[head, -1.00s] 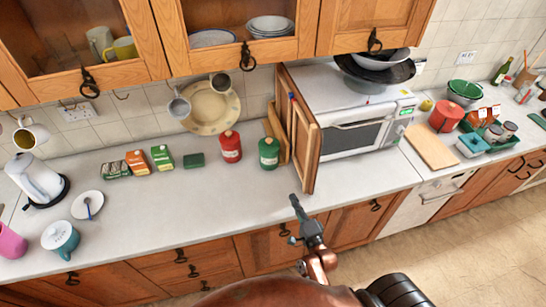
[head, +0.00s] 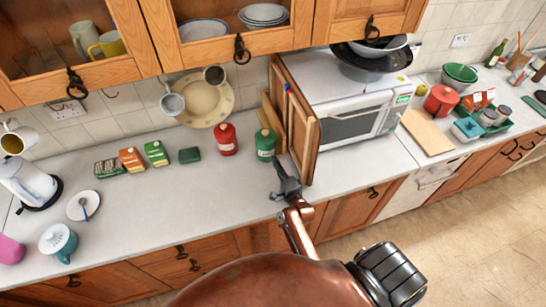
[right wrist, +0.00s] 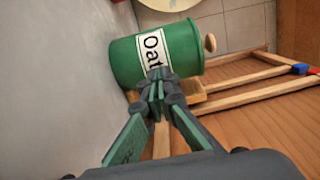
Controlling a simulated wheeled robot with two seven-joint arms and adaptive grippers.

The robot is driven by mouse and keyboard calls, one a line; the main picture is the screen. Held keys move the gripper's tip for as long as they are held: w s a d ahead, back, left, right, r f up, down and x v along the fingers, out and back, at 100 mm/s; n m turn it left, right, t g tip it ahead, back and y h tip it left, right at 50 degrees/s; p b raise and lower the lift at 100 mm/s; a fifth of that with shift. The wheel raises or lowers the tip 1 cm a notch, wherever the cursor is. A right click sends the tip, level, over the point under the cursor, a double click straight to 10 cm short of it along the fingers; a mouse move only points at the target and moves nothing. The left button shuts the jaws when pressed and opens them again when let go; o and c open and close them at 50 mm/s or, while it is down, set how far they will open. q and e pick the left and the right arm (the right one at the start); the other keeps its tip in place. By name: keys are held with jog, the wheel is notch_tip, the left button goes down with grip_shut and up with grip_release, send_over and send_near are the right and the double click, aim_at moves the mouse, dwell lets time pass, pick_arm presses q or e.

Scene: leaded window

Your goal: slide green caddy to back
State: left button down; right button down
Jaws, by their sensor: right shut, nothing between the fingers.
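The green caddy (head: 265,143) stands upright on the counter, just right of a red caddy, with wooden boards behind it. In the right wrist view the caddy (right wrist: 120,60) lies sideways in the picture, with a white label reading "Oat" and a small knob on its lid. My right gripper (head: 278,166) is shut and empty, in front of the caddy and slightly to its right. In the right wrist view its fingertips (right wrist: 159,76) overlap the label; I cannot tell whether they touch it. My left gripper is not in view.
A red caddy (head: 226,139) stands left of the green one. A wooden panel (head: 304,132) stands close on the right, beside the microwave (head: 350,128). Wooden boards (head: 271,121) lean at the wall. The counter in front (head: 170,205) is clear.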

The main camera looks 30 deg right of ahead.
jog(key=shift+w+d, duration=0.15)
jog(key=shift+w, duration=1.25)
jog(key=w, duration=0.2)
jog(key=w+d, duration=0.1)
jog(key=w, duration=0.2)
jog(key=w+b, duration=0.1)
jog(key=w, duration=0.2)
jog(key=shift+d+f, duration=0.1)
jog(key=shift+d, duration=0.05)
jog(key=shift+w+d, duration=0.1)
jog(key=shift+w, duration=0.4)
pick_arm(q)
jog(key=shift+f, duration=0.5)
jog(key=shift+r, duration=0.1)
pick_arm(e)
jog(key=shift+s, duration=0.15)
